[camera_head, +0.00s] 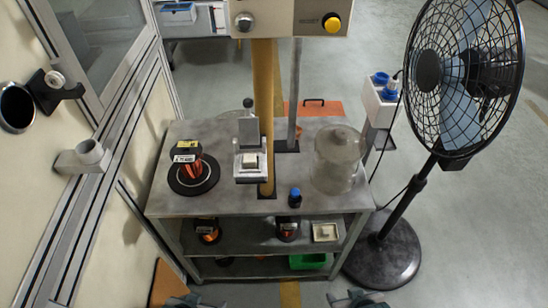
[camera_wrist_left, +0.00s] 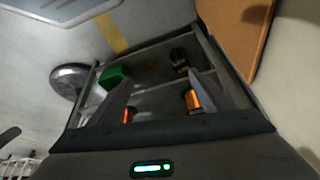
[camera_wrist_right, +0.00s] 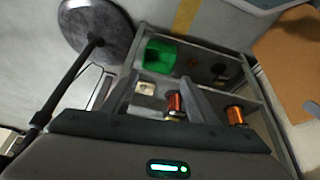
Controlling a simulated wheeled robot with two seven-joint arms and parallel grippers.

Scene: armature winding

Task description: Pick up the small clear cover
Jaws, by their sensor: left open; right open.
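A clear, dome-like cover (camera_head: 338,165) with a knob on top stands upright at the right end of the grey workbench top (camera_head: 225,207). I cannot tell whether anything is inside it. My left gripper (camera_head: 183,301) is low at the bottom edge of the head view, in front of the bench and well away from the cover. Its fingers are apart and empty in the left wrist view (camera_wrist_left: 172,95). My right gripper (camera_head: 357,298) is also low, in front of the bench's right side, open and empty in the right wrist view (camera_wrist_right: 158,92). Neither wrist view shows the cover.
A small blue-capped bottle (camera_head: 295,197) stands left of the cover. A yellow post (camera_head: 264,110) and a black-based copper spool (camera_head: 193,175) are on the bench. Lower shelves hold spools, a white tray (camera_head: 325,232) and a green bin (camera_head: 307,261). A tall fan (camera_head: 462,75) stands at right.

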